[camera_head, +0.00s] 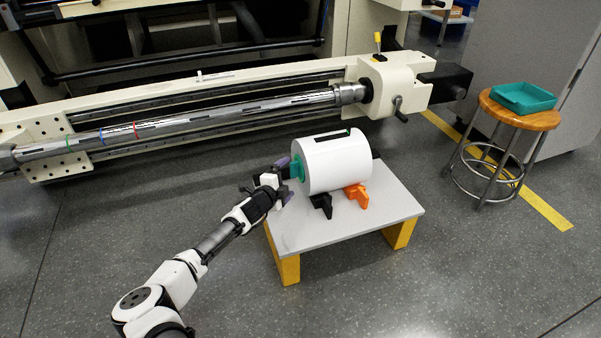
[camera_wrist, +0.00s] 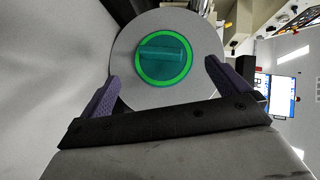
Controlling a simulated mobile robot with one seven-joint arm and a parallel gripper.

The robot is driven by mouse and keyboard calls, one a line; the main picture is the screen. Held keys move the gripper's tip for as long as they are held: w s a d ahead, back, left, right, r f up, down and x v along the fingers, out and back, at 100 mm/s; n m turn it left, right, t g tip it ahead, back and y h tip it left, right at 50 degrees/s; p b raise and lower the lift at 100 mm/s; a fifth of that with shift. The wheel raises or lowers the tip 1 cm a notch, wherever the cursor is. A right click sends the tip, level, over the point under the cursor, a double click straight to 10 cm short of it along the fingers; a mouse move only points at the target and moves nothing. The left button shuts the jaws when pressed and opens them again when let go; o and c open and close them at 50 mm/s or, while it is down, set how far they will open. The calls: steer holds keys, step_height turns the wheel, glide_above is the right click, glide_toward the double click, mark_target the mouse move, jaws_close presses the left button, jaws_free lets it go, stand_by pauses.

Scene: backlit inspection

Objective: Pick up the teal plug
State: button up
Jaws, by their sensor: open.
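The teal plug (camera_wrist: 164,57) sits in the near end of a white roll, with a bright green ring around it and a raised bar across its face. In the head view the plug (camera_head: 297,168) shows at the roll's left end, partly covered by my gripper. The white roll (camera_head: 338,162) lies on its side on black and orange supports on a low table. My gripper (camera_head: 287,178) is open at the plug end. In the wrist view its two purple fingers (camera_wrist: 160,88) stand apart, left and right of the plug and short of it; nothing is between them.
The low grey table (camera_head: 298,236) has yellow legs. An orange support (camera_head: 357,194) and a black support (camera_head: 321,206) hold the roll. Behind is a cream machine with a long metal shaft (camera_head: 220,112). A stool at right bears a teal tray (camera_head: 523,98). Floor in front is clear.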

mark_target(296, 170)
steer(key=shift+w+d+f, duration=0.1)
steer(key=shift+w+d, duration=0.2)
steer(key=shift+w, duration=0.2)
steer(key=b+x, duration=0.3)
steer(key=x, duration=0.1)
steer(key=shift+d+f, duration=0.1)
steer(key=shift+w+d, duration=0.15)
steer(key=shift+w, duration=0.35)
steer(key=shift+d, duration=0.1)
steer(key=shift+c, duration=0.3)
